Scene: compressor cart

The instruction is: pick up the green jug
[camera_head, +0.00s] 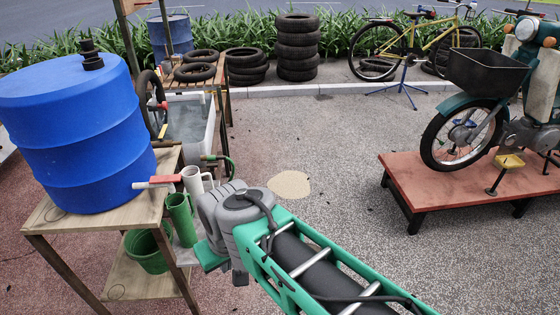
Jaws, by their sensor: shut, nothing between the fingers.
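The green jug (181,220) is upright beside the right end of the wooden bench, below the barrel's tap. What it rests on is not clear. A white jug (192,182) is just behind it, partly hidden. My gripper (212,257) hangs at the end of my arm, just right of the green jug in the picture. It is shut and empty, apart from the jug. Its fingertips are hard to make out below my grey wrist.
A blue barrel (75,130) with a red-handled tap (163,181) stands on the bench (55,220). A green bucket (146,252) is below. A water tub (188,120) is behind. A moped platform (450,180) is right. The paving between is mostly open.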

